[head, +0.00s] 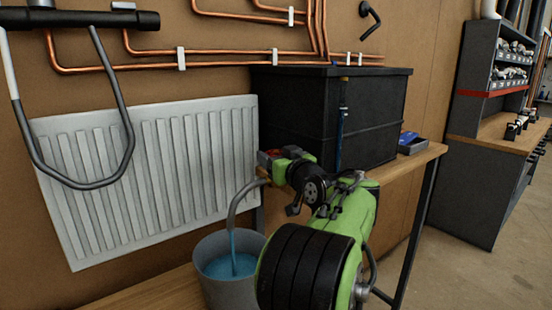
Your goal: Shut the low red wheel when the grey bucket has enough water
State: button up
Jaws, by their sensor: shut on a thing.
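The grey bucket (206,284) stands below the radiator, left of my arm. Blue water stands in it some way below the rim, and a stream falls into it from a curved grey spout (238,200). The low red wheel (266,156) is at the lower left corner of the black tank, above the spout's start; only a bit of red shows. My gripper (274,162) is shut on the red wheel, and its jaws are mostly hidden by my wrist. My arm hides part of the bucket's right side.
A black tank (300,105) with a sight tube (342,125) stands on a wooden bench (415,158). A white radiator (150,165) and copper pipes (225,60) are on the wall. Floor is free at right.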

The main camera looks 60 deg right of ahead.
dwell(0.6)
jog(key=o, duration=1)
jog(key=shift+o, duration=0.2)
jog(key=shift+w, duration=0.1)
